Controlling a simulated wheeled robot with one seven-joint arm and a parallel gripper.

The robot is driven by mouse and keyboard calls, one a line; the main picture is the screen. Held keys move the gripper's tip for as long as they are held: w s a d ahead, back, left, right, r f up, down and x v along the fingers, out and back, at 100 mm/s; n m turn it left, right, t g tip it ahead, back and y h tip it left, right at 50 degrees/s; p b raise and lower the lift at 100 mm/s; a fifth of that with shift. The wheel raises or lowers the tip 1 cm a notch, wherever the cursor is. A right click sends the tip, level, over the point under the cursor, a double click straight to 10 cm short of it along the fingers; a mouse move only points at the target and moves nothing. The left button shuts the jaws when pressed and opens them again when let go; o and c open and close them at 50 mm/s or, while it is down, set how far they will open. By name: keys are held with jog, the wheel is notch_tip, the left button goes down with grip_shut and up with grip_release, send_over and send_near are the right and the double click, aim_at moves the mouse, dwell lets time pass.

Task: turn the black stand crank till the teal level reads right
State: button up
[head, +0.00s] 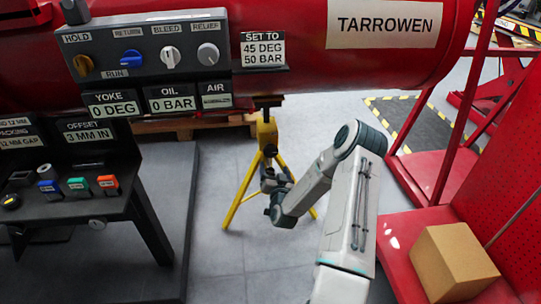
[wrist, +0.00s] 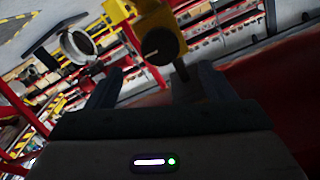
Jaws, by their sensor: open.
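A yellow stand (head: 266,135) on splayed legs stands under the red cylinder, with a black top. In the wrist view, its yellow body (wrist: 150,22) carries a black round part (wrist: 160,46) with a pale line on it; I cannot tell whether this is the crank. My gripper (head: 270,182) is beside the stand in the head view, partly overlapping its legs. In the wrist view my gripper (wrist: 158,88) is open, its two dark fingers apart with nothing seen between them. The black round part is beyond the fingertips. I cannot make out the teal level in either view.
The red cylinder (head: 300,45) hangs over the stand. A control panel (head: 145,50) and a dark bench (head: 75,180) are at left. A cardboard box (head: 452,262) sits on a red platform at right. In the wrist view, a pale-ringed round part (wrist: 77,45) is at upper left.

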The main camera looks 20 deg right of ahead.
aim_at(271, 154)
jog(key=b+x, duration=0.2)
jog(key=x, duration=0.8)
jog(key=shift+w+f, duration=0.1)
jog(key=shift+w, duration=0.15)
jog(key=c, duration=1)
